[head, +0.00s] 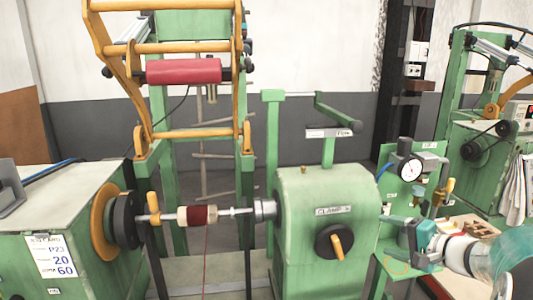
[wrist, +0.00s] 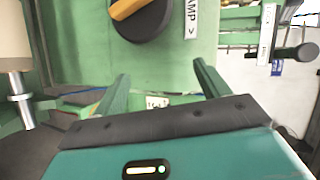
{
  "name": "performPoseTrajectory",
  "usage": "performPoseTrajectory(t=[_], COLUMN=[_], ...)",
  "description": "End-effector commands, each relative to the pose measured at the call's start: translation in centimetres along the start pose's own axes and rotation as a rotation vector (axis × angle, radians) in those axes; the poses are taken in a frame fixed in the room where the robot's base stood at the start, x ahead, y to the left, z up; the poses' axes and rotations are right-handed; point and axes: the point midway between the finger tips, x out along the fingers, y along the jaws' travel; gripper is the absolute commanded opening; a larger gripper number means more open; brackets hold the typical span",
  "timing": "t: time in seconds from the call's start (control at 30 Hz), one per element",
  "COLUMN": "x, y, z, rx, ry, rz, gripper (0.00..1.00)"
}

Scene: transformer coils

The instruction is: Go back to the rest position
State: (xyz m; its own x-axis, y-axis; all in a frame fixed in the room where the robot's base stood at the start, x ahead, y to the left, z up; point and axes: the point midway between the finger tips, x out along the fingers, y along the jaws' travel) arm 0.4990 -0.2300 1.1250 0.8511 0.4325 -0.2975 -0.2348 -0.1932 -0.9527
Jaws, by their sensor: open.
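My gripper (head: 396,240) is at the lower right of the head view, with my arm reaching in from the right edge. It is to the right of the green clamp housing (head: 300,197). In the wrist view my gripper (wrist: 160,86) shows two green fingers spread apart with nothing between them. Beyond the fingers is the green face of the clamp housing (wrist: 165,62), with a black knob and yellow handle (wrist: 140,12) above. The same knob (head: 337,242) shows in the head view. Whether a finger touches the housing cannot be told.
A coil with dark red winding (head: 199,215) sits on the shaft left of the housing. A dial gauge (head: 410,168) and green posts stand close behind my gripper. A wooden tray (head: 470,227) with small parts lies near my arm. A red roller (head: 183,71) hangs higher up.

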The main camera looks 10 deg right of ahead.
Motion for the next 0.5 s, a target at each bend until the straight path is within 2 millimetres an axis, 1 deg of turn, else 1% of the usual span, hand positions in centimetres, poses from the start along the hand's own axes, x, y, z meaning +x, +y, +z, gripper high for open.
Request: performPoseTrajectory(t=[0.03, 0.07, 0.1, 0.17, 0.2, 0.27, 0.3, 0.4, 0.5], x=[1.0, 1.4, 1.7, 1.9, 1.9, 1.6, 1.2, -0.2, -1.9], y=[-1.1, -1.4, -1.6, -1.7, -1.7, -1.5, -1.3, -0.5, 0.3], z=[3.7, 5.7, 8.2, 11.9, 14.2, 17.4, 19.3, 23.4, 26.5], rx=[-0.046, -0.07, -0.103, -0.16, -0.202, -0.269, -0.317, -0.449, -0.596], ry=[-0.074, -0.113, -0.163, -0.229, -0.269, -0.319, -0.348, -0.399, -0.422], rz=[0.054, 0.092, 0.142, 0.218, 0.269, 0.344, 0.392, 0.509, 0.614], gripper=[0.75, 0.75, 0.75, 0.75, 0.75, 0.75, 0.75, 0.75, 0.75])
